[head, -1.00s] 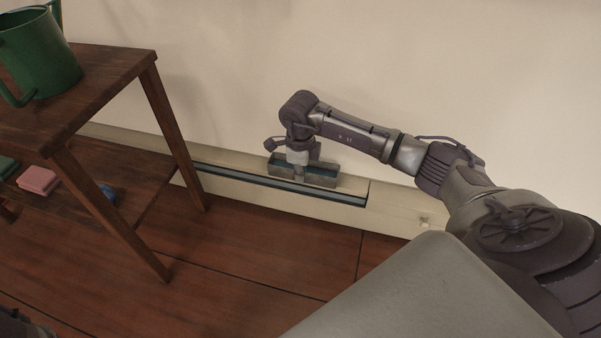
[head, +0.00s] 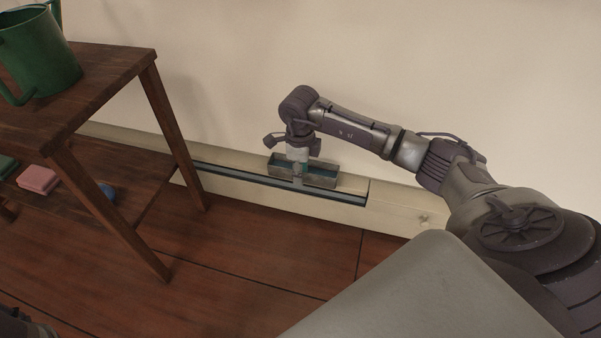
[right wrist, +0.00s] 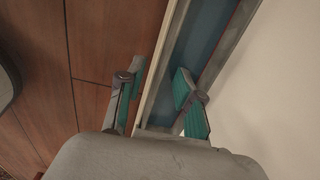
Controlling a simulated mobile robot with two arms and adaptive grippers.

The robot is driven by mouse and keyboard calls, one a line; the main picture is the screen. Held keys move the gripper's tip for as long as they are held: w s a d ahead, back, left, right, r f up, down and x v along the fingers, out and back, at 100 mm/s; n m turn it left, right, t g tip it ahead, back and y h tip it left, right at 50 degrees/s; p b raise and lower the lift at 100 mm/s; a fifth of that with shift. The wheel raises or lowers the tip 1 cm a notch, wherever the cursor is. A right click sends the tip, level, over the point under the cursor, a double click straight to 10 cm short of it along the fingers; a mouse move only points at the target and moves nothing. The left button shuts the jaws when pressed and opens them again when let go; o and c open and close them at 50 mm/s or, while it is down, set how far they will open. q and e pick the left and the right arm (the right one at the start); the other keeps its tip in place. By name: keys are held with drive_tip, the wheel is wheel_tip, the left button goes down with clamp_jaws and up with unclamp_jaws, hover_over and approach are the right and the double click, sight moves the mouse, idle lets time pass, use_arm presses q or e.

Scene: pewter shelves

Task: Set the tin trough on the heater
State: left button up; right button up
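The tin trough (head: 322,177), a long grey open box with a blue inside, sits level on top of the cream heater (head: 390,210) along the wall. My right gripper (head: 300,178) is over the trough's middle, pointing down. In the right wrist view, its two teal-padded fingers (right wrist: 158,82) are spread apart, one on each side of the near wall of the trough (right wrist: 204,50), with a gap between. The fingertips are partly hidden in the head view. Of my left arm, only a dark part shows at the lower left corner; its fingers cannot be made out.
A dark wooden shelf stand (head: 110,80) stands left of the heater, its legs close in front of it. The floor before the heater is clear.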

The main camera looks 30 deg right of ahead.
wheel_tip(320, 180, up, 11)
idle(0.3)
drive_tip(key=shift+a, duration=0.15)
idle(0.3)
